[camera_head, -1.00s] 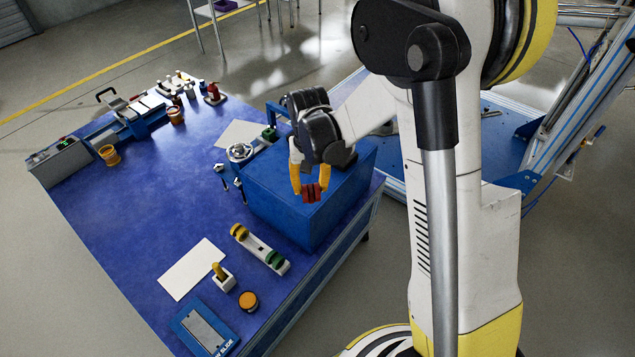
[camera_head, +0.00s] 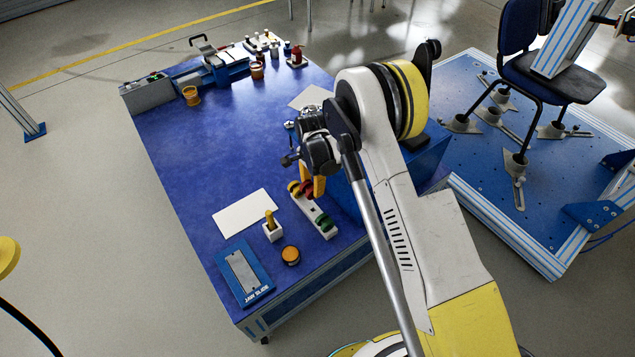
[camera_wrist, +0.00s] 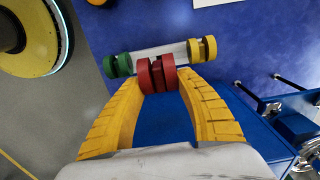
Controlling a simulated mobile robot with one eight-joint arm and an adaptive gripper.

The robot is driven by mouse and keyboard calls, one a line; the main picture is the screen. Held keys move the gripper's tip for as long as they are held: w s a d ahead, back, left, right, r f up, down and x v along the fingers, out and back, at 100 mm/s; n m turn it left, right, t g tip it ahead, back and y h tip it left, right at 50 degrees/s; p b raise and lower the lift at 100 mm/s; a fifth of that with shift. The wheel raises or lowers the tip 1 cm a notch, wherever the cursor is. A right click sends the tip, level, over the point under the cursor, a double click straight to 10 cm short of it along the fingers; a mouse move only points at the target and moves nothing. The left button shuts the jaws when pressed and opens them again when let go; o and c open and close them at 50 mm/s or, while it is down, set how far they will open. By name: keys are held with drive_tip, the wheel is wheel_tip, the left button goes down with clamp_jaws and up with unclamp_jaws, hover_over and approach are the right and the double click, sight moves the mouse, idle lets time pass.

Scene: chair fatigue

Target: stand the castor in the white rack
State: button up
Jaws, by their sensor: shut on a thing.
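My gripper (camera_wrist: 158,90) is shut on a red twin-wheel castor (camera_wrist: 157,75), held between its yellow fingertips. The white rack (camera_wrist: 178,50) lies just beyond the castor in the wrist view. A green castor (camera_wrist: 118,65) stands at its left end and a yellow castor (camera_wrist: 202,48) at its right end. The red castor hides part of the rack's middle. In the head view my gripper (camera_head: 310,192) is over the rack (camera_head: 312,209), near the yellow castor (camera_head: 293,187). I cannot tell whether the red castor touches the rack.
The blue box (camera_head: 343,200) stands right of the rack, partly behind my arm. A white block with a yellow peg (camera_head: 272,230), an orange tin (camera_head: 291,255), a white sheet (camera_head: 245,212) and a blue jaw-block plate (camera_head: 243,273) lie nearby.

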sight(313, 196)
idle(0.3)
wheel_tip(313, 196, down, 3)
drive_tip(key=b, duration=0.2)
drive_tip(key=shift+b, duration=0.35)
drive_tip(key=shift+f, duration=1.4)
drive_tip(key=shift+f, duration=1.65)
drive_tip(key=o, duration=1.1)
wheel_tip(313, 196, up, 12)
